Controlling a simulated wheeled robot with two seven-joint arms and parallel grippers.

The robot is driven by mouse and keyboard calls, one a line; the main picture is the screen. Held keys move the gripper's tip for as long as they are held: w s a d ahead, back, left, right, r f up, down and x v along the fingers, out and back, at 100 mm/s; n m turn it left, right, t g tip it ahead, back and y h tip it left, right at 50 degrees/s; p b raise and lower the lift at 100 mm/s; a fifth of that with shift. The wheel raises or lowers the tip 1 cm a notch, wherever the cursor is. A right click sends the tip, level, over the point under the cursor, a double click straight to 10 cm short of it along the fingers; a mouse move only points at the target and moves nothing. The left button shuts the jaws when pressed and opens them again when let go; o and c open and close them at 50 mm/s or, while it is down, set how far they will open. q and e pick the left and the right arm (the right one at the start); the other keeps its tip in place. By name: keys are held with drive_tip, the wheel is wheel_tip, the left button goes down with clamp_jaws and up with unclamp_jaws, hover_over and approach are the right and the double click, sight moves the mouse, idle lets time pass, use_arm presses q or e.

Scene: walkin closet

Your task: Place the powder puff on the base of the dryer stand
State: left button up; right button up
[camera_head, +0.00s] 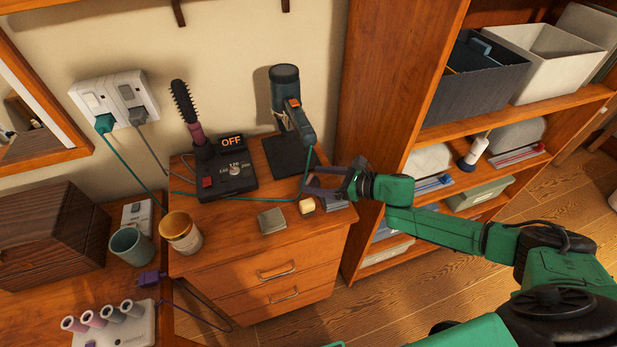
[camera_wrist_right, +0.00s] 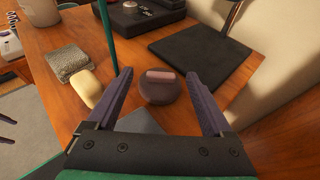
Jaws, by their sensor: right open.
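The powder puff (camera_wrist_right: 161,90), a dark round pad with a pink strip on top, lies on the wooden cabinet top. My right gripper (camera_head: 322,182) is open over it, and in the right wrist view the puff sits between the two purple fingers (camera_wrist_right: 163,82) with gaps on both sides. In the head view I cannot clearly make out the puff among the fingers. The dryer stand (camera_head: 284,80) holds a hair dryer (camera_head: 300,122). Its flat black square base (camera_head: 284,158) is beyond the gripper and looks bare; it also shows in the wrist view (camera_wrist_right: 205,55).
A yellow block (camera_head: 306,206) and grey sponge (camera_head: 271,221) lie near the cabinet's front edge. A teal cord (camera_head: 308,165) hangs beside the base. A hot-brush unit (camera_head: 229,178) stands left of the base. A tall shelf side (camera_head: 385,100) rises to the right.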

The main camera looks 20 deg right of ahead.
drive_tip(key=shift+w+a+f, duration=0.1)
drive_tip(key=shift+w+a, duration=0.15)
drive_tip(key=shift+w, duration=0.05)
drive_tip(key=shift+d+f, duration=0.1)
drive_tip(key=shift+f, duration=0.05)
clamp_jaws()
